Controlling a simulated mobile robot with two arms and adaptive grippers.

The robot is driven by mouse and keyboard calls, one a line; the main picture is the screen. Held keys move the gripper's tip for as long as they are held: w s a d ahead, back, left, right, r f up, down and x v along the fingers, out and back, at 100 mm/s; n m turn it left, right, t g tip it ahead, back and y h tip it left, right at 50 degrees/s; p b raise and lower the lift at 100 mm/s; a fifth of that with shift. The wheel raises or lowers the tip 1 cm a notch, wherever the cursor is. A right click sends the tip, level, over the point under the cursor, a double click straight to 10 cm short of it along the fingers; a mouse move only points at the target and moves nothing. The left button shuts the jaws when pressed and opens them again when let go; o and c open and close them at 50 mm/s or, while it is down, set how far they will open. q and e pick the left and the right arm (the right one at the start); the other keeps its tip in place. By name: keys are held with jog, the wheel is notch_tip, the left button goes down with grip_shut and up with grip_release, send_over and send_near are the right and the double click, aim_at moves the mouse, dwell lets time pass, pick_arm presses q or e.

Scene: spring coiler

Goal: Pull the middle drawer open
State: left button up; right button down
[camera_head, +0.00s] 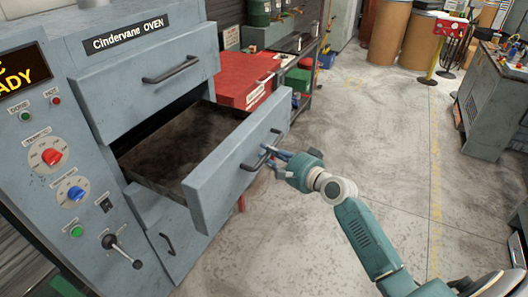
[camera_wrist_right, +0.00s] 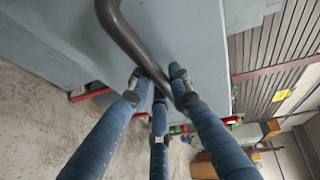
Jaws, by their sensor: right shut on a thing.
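The middle drawer (camera_head: 232,178) of the grey-blue Cindervane oven (camera_head: 150,42) stands well out from the oven body, and its dark, empty-looking inside shows. Its dark bar handle (camera_head: 256,164) is on the front panel. My right gripper (camera_head: 268,153) is at this handle, its arm coming in from the lower right. In the right wrist view the blue fingers (camera_wrist_right: 158,90) close around the lower part of the handle (camera_wrist_right: 128,38). My left gripper is not in view.
The upper drawer (camera_head: 150,75) is shut, as is the lower drawer (camera_head: 165,240). A red cabinet (camera_head: 243,75) stands behind the open drawer. A knob panel (camera_head: 65,180) is at left. The concrete floor (camera_head: 390,130) to the right is mostly clear, with a workbench (camera_head: 495,105) at far right.

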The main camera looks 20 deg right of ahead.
jog(key=c, duration=1.6)
grip_release()
jog(key=shift+o, duration=0.2)
jog(key=v, duration=1.2)
jog(key=shift+f, duration=0.25)
jog(key=s+d+f+n+g+h, duration=0.1)
jog(key=s+d+f+g, duration=0.1)
jog(key=f, duration=0.9)
jog(key=s+d+f+g+h, duration=0.1)
jog(key=d+f+h, duration=0.1)
jog(key=f, duration=0.9)
jog(key=s+a+f+n+g, duration=0.1)
jog(key=s+f+n+g, duration=0.1)
jog(key=s+f, duration=0.45)
jog(key=s+a+f+n+g, duration=0.1)
jog(key=s+f+g, duration=0.15)
jog(key=f, duration=0.75)
jog(key=s+a+f+n+g, duration=0.2)
jog(key=s+a+f+n, duration=0.2)
jog(key=s+f, duration=0.3)
jog(key=s+a+f+n+g, duration=0.2)
jog(key=s+a+f+n, duration=0.2)
jog(key=s, duration=1.2)
jog(key=s+a+f+n+g+h, duration=0.1)
jog(key=s+a+f+n, duration=0.3)
jog(key=s+f, duration=0.7)
jog(key=shift+s+n+g, duration=0.3)
jog(key=shift+s+g, duration=0.35)
jog(key=shift+g, duration=0.2)
